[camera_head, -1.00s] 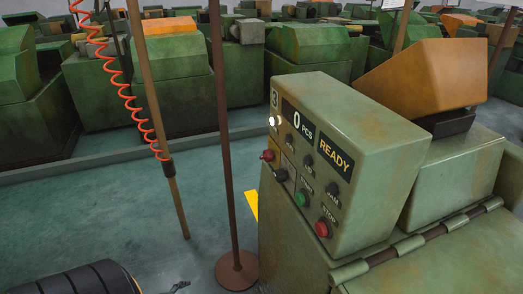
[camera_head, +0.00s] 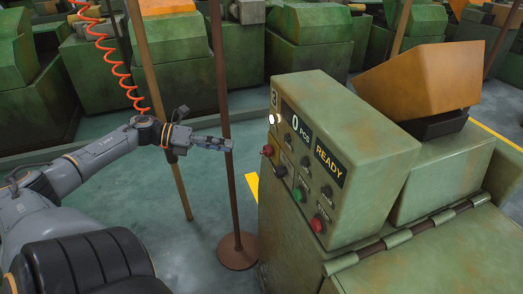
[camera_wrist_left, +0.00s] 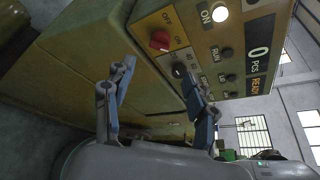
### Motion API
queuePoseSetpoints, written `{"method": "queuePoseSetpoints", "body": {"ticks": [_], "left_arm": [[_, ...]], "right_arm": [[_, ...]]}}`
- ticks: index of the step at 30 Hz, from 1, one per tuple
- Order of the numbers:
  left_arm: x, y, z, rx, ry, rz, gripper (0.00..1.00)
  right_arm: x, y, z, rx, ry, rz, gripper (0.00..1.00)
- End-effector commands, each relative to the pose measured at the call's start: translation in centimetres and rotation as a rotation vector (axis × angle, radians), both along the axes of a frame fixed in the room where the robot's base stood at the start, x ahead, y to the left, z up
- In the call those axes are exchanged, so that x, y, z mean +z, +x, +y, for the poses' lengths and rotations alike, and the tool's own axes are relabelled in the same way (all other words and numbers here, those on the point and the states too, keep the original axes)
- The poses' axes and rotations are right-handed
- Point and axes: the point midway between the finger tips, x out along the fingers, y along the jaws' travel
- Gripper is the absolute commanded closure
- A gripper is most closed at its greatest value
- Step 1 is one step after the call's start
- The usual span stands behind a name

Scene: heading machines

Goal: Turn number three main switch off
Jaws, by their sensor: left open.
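The number three machine's control panel (camera_head: 306,165) faces left in the head view, with a "3" at its upper left. The main switch, a red knob (camera_head: 267,150), sits on the panel's left part. In the left wrist view the red knob (camera_wrist_left: 159,40) is beside OFF and ON labels; I cannot tell which its pointer faces. The white lamp (camera_wrist_left: 220,13) labelled ON is lit. My left gripper (camera_head: 229,145) is left of the panel, apart from the knob. In the wrist view its fingers (camera_wrist_left: 156,76) are spread and empty. My right gripper is not shown.
A black knob (camera_wrist_left: 179,70) is close to the red one. Green (camera_head: 299,195) and red (camera_head: 318,223) buttons are lower on the panel. A brown post (camera_head: 224,120) on a round base and a hanging orange coiled cable (camera_head: 113,55) stand near my left arm.

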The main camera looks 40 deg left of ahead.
Motion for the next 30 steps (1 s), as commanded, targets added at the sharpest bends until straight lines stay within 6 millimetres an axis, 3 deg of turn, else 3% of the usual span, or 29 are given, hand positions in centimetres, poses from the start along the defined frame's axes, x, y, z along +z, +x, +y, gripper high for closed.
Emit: {"method": "queuePoseSetpoints", "body": {"ticks": [15,30], "left_arm": [[-2.1,5.9,-5.5,0.005,-0.004,-0.004,0.43],[-3.1,8.0,-7.5,0.005,-0.003,0.001,0.43]], "right_arm": [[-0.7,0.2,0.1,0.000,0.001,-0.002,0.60],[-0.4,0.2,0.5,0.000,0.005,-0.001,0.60]]}}
